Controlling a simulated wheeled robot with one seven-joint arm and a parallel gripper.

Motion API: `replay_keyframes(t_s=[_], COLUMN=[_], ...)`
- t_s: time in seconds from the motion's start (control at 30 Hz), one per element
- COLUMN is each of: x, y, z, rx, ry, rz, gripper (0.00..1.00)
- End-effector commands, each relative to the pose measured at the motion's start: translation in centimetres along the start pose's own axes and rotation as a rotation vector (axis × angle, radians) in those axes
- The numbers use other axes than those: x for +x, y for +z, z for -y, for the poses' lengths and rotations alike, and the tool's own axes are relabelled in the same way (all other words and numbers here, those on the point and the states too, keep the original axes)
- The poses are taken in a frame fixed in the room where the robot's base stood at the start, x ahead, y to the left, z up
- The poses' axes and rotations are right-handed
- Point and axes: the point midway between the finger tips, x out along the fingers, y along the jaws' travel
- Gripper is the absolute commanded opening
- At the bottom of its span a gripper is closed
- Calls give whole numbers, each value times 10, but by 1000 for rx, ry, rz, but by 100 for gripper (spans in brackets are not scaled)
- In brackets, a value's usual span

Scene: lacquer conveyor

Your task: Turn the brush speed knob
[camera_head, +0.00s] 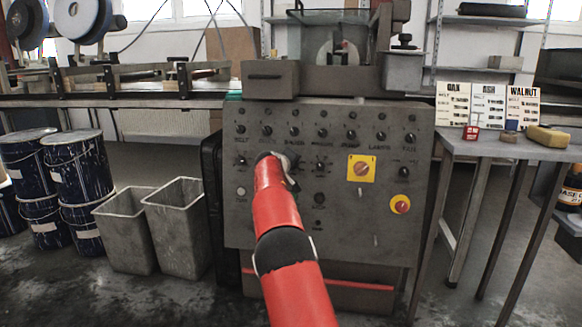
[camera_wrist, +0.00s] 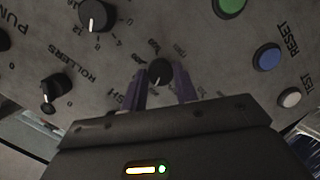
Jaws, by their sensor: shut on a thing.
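A small black knob (camera_wrist: 159,71) with a scale around it sits on the grey control panel (camera_head: 330,235). In the wrist view a partly hidden label ending in "SH" is beside it. My gripper (camera_wrist: 160,82) has its two purple fingers on either side of this knob and is shut on it. In the head view my red arm reaches the panel's left-middle part and hides the held knob and most of the gripper.
Nearby in the wrist view are a rollers knob (camera_wrist: 52,92), another knob (camera_wrist: 96,15), a green button (camera_wrist: 230,7), a blue reset button (camera_wrist: 266,57) and a white test button (camera_wrist: 290,97). A red emergency stop (camera_head: 400,204) is at the panel's right. A table (camera_head: 500,146) stands right.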

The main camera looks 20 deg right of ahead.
Motion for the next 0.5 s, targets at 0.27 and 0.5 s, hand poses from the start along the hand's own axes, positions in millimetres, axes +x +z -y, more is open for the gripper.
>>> replay_keyframes(t_s=[0.27, 0.5], x=[2, 2], y=[4, 5], z=[2, 2], rx=[257, 480], ry=[-55, -101], rz=[-9, -23], gripper=[6, 6])
